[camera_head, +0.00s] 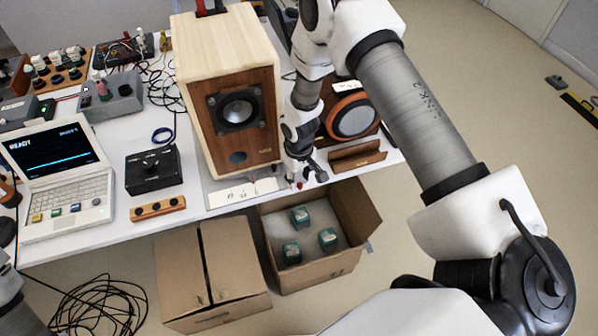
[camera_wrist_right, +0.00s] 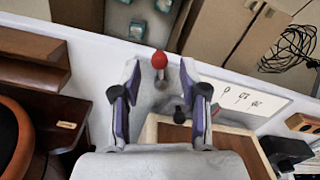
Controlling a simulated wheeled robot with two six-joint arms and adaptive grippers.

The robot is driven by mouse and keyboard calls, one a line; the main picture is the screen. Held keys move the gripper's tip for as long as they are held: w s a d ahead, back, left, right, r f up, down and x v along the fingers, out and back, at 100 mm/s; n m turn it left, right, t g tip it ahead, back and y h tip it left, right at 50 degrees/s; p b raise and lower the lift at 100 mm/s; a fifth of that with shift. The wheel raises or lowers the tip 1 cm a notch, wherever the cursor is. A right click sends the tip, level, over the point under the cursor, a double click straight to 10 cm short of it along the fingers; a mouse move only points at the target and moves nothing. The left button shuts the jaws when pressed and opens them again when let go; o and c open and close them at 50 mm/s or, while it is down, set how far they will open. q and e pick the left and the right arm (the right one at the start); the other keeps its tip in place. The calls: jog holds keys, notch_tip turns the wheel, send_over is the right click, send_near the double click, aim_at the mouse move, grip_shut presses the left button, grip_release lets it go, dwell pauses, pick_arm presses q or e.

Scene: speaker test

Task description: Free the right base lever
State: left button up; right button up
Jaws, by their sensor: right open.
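The speaker cabinet (camera_head: 238,105), pale wood with a brown front, stands upright on the table; part of it shows in the right wrist view (camera_wrist_right: 235,145). A lever with a red ball knob (camera_wrist_right: 159,60) sits by the table's front edge, beside the cabinet's base; the knob is a small red dot in the head view (camera_head: 299,185). My right gripper (camera_wrist_right: 160,74) is open, its two fingers on either side of the lever, with the knob near the fingertips. Contact cannot be told. A dark knob (camera_wrist_right: 179,106) lies closer to the cabinet. My left gripper is out of view.
A marked white card (camera_head: 243,192) lies before the cabinet. An orange-ringed speaker (camera_head: 352,117) and a brown wooden rest (camera_head: 358,155) stand right of my gripper. An open carton (camera_head: 312,275) and a closed carton (camera_head: 212,272) are on the floor below the table edge.

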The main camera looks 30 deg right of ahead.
aim_at(299, 184)
notch_tip(299, 184, up, 10)
jog(key=shift+r, duration=0.2)
dwell(0.3)
jog(key=s+a+f, duration=0.1)
jog(key=s+f, duration=0.3)
jog(key=s, duration=0.4)
jog(key=s+a+f+m, duration=0.1)
jog(key=s+a+f, duration=0.1)
jog(key=s+f, duration=0.3)
jog(key=s+a+f, duration=0.1)
jog(key=s+f, duration=0.4)
jog(key=s, duration=0.7)
jog(key=shift+a+m, duration=0.25)
jog(key=shift+m, duration=0.05)
jog(key=shift+s, duration=0.1)
